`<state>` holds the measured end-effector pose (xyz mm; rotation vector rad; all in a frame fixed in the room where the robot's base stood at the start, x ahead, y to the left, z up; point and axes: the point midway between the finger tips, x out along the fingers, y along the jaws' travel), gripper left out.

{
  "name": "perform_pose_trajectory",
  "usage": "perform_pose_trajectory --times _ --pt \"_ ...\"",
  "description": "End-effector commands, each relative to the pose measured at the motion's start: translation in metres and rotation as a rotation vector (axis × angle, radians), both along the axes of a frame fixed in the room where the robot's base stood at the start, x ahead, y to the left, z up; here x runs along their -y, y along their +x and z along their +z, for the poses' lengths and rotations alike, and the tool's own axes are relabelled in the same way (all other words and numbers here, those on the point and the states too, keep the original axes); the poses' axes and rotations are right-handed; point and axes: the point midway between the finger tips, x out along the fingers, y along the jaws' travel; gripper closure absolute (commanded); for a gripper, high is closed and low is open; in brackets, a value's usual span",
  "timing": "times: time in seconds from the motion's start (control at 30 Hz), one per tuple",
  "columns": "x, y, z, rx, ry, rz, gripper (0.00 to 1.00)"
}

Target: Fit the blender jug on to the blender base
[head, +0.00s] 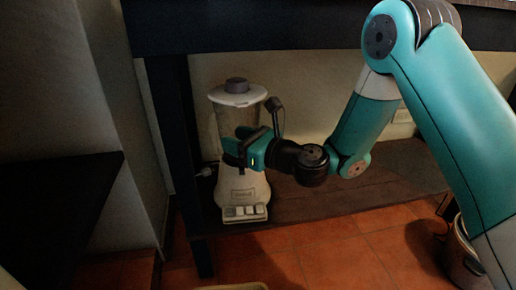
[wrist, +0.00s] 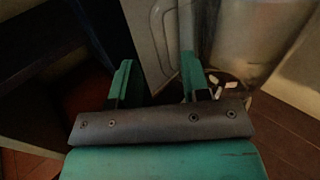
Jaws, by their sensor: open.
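The blender jug (head: 236,112), clear with a white lid and grey cap, stands upright over the white blender base (head: 243,187) on a low shelf. My gripper's arm hides part of where they meet, so I cannot tell whether the jug is fully seated. My gripper (head: 232,149) is in front of the lower jug at its left side. In the wrist view my gripper (wrist: 157,64) has its two green fingers apart, with nothing clearly held between them. The clear jug (wrist: 248,45) rises just right of the right finger there; whether they touch is unclear.
The dark wooden shelf (head: 340,196) has free room right of the base. A dark upright post (head: 182,150) stands close on the left, and a dark counter (head: 200,28) runs above. A bin (head: 460,255) stands on the tiled floor at right.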

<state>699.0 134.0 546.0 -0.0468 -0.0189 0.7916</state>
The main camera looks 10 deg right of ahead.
Motion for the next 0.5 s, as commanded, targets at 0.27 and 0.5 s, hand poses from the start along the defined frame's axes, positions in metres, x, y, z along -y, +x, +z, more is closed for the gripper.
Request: perform_pose_trajectory --times 0.27,0.5 --pt "0.027 -0.025 -0.007 0.005 -0.001 -0.002 0.57" --pt "0.033 -0.034 -0.003 0.004 -0.001 0.0 0.57"
